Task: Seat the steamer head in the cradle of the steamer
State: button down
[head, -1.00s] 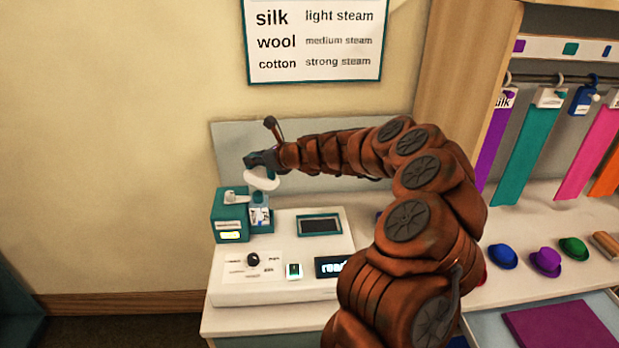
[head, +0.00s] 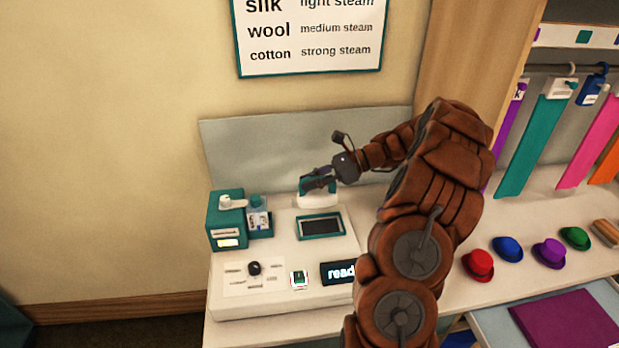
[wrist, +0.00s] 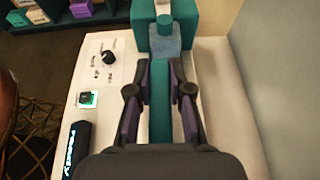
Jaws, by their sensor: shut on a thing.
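The steamer (head: 285,299) is a wide white console with a lit "ready" display, its last letters hidden behind my arm. A dark rectangle framed in teal (head: 320,226) on its top looks like the cradle. The steamer head (head: 318,201), white with a teal handle, is just behind that rectangle in the head view. My gripper (head: 320,184) is shut on its handle. In the wrist view the teal handle (wrist: 160,105) lies between the two fingers of my gripper (wrist: 160,88). I cannot tell whether the head touches the console. The rectangle is hidden in the wrist view.
A teal box (head: 226,222) with a clear tank (head: 259,220) stands at the console's back left. A knob (head: 254,268) and a small switch (head: 299,279) are in front. A grey panel (head: 270,150) rises behind. Several hats lie on the right.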

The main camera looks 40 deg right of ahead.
aim_at(315, 201)
jog(key=shift+s+d+f, duration=0.1)
jog(key=shift+s+d, duration=0.1)
jog(key=shift+s, duration=0.3)
jog(key=shift+f+b, duration=1.85)
jog(key=shift+f, duration=1.35)
jog(key=shift+p, duration=0.3)
jog(key=shift+d+f+b, duration=0.1)
jog(key=shift+f+b, duration=0.2)
jog(key=shift+f, duration=1.15)
jog(key=c, duration=1)
grip_release()
